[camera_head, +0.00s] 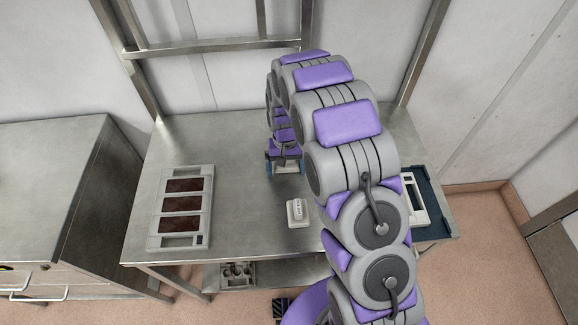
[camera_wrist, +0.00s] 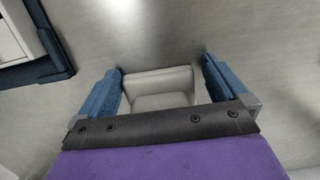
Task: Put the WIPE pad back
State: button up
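My gripper (camera_head: 284,160) hangs low over the middle of the steel table, toward its back, with blue fingers. In the wrist view my gripper (camera_wrist: 162,66) has its two blue fingers wide apart, one on each side of a pale grey block (camera_wrist: 158,84). Narrow gaps show between the block and the fingers, so it does not look clamped. The block's near part is hidden by my gripper's palm. I cannot tell for certain that this block is the WIPE pad. A small pale labelled block (camera_head: 297,212) sits on the table nearer the front; its label is too small to read.
A grey tray (camera_head: 153,225) with several dark brown panels lies at the table's left. A dark blue tray (camera_head: 433,205) with a white frame (camera_head: 413,199) lies at the right, partly behind my arm. A steel cabinet (camera_head: 45,175) stands further left. Bare tabletop (camera_head: 245,180) shows between.

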jog(key=r, duration=0.2)
jog(key=a+r+p, duration=0.1)
jog(key=r, duration=0.2)
jog(key=w+a+r, duration=0.1)
jog(key=r, duration=0.1)
jog(key=shift+w+r, duration=0.1)
jog(key=shift+r, duration=0.25)
jog(key=r, duration=0.1)
jog(key=d+r, duration=0.1)
jog(key=d+r+p, duration=0.1)
jog(key=r, duration=0.1)
jog(key=shift+w+d+r, duration=0.1)
jog(key=shift+w, duration=0.3)
jog(key=shift+a+r, duration=0.1)
jog(key=shift+a, duration=0.4)
jog(key=s+d+r, duration=0.4)
jog(key=s+r, duration=0.2)
jog(key=s, duration=0.2)
jog(key=s+d+r, duration=0.4)
jog(key=s+r, duration=0.2)
jog(key=s, duration=0.2)
jog(key=s+d+r, duration=0.1)
jog(key=s+d, duration=0.1)
jog(key=s, duration=1.8)
jog(key=shift+s+d+b, duration=0.25)
jog(key=shift+d+b, duration=0.05)
jog(key=shift+d, duration=0.1)
